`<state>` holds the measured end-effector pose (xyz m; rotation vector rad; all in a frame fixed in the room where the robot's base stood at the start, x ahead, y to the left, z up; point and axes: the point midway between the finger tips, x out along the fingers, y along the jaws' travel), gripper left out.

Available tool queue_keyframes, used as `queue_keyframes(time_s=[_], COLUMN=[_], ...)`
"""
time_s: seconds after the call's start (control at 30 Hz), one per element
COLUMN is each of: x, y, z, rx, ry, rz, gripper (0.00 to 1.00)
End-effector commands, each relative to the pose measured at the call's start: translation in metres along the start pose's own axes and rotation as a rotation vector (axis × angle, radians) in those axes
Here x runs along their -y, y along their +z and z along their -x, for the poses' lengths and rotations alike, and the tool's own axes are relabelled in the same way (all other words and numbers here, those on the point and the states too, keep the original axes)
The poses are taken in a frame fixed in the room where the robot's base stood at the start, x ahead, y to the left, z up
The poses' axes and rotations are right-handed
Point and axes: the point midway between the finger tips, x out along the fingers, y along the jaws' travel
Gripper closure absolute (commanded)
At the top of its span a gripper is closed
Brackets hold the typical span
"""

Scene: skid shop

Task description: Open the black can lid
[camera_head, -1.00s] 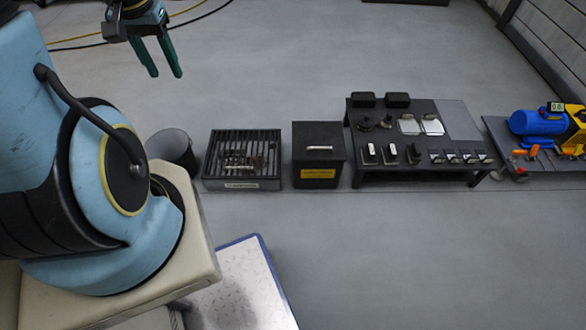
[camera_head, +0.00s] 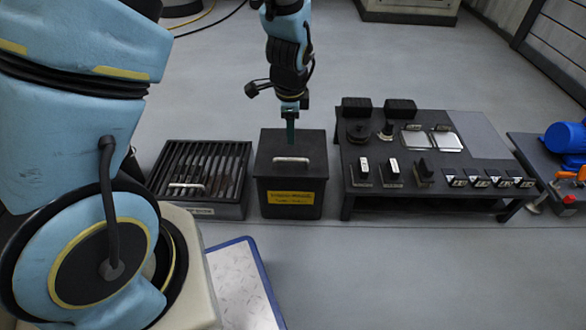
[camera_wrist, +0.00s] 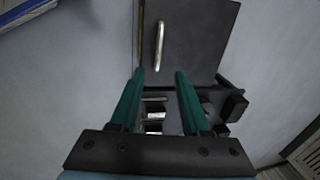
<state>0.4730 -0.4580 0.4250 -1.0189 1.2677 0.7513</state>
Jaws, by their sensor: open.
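The black can (camera_head: 291,205) is a square box with a yellow label on its front, standing on the floor in the middle of the head view. Its flat black lid (camera_head: 268,151) lies closed on top and carries a pale bar handle (camera_head: 291,160). My gripper (camera_head: 290,143) points down over the back part of the lid, behind the handle. In the wrist view the lid (camera_wrist: 205,40) and handle (camera_wrist: 159,48) show just beyond the green fingertips (camera_wrist: 159,72). The gripper is open and empty. Whether a fingertip touches the lid cannot be told.
A slatted black tray (camera_head: 195,211) stands close to the can's left. A low black table (camera_head: 400,200) with switches and blocks stands at its right. The floor in front is mostly clear.

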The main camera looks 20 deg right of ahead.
Motion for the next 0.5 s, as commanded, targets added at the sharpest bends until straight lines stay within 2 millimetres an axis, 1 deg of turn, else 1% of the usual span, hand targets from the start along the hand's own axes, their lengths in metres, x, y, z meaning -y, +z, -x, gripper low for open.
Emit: queue_keyframes(time_s=[0.03,0.17,0.27,0.5], x=[-0.001,-0.002,-0.003,-0.003], y=[-0.003,-0.005,-0.004,-0.004], z=[-0.008,-0.018,-0.033,-0.079], rx=[0.0,0.0,0.001,0.001], ry=[-0.001,-0.002,0.0,0.0], rz=[-0.017,-0.032,-0.031,-0.028], gripper=[0.53,0.53,0.53,0.53])
